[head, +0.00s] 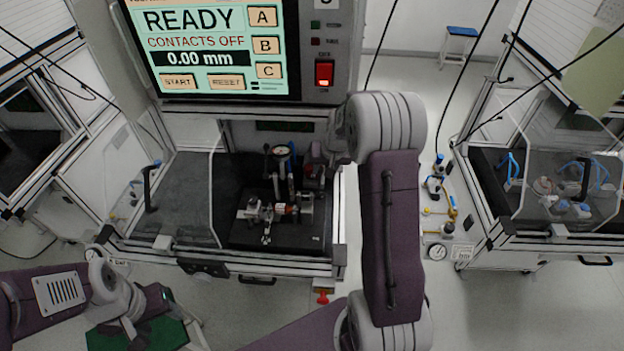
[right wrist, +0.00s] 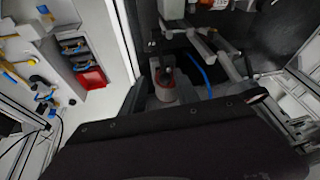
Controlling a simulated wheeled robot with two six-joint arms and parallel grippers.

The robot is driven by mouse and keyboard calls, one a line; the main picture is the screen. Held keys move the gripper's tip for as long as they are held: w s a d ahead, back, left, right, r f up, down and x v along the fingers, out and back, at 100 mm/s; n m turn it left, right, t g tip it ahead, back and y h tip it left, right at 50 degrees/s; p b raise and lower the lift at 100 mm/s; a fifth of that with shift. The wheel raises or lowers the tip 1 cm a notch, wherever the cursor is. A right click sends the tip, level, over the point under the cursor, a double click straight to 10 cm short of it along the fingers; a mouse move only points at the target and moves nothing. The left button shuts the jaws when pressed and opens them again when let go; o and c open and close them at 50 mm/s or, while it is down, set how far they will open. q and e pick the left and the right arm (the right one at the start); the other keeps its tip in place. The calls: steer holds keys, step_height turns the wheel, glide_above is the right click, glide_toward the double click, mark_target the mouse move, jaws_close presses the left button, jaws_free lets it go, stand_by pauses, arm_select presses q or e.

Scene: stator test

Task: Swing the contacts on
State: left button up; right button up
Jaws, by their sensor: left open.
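In the head view the screen (head: 203,45) reads READY, CONTACTS OFF and 0.00 mm. Below it, the test fixture (head: 272,208) stands on a dark plate inside the bench, with a round gauge (head: 281,152) and upright levers behind. I cannot tell which small part is the contacts. My left gripper (head: 150,305) is low at the left, in front of the bench, open and away from the fixture. My right arm stands upright right of the fixture; its fingertips are hidden. The right wrist view shows fixture bars, a grey and reddish cylinder (right wrist: 166,85) and a blue cable (right wrist: 201,73).
A red switch (head: 324,73) is beside the screen. Clear guard panels (head: 190,195) flank the bench opening. A red knob (head: 322,298) is at the bench front. Another bench (head: 530,243) is at the right. A red bin (right wrist: 92,78) shows in the right wrist view.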

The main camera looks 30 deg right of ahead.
mark_target(320, 176)
steer(key=x, duration=0.4)
steer(key=p+x, duration=0.1)
steer(key=x, duration=0.3)
steer(key=shift+w+a+f, duration=0.2)
steer(key=shift+f, duration=0.15)
steer(key=shift+a+r, duration=0.1)
steer(key=shift+a, duration=0.05)
steer(key=shift+c, duration=0.6)
jaws_close()
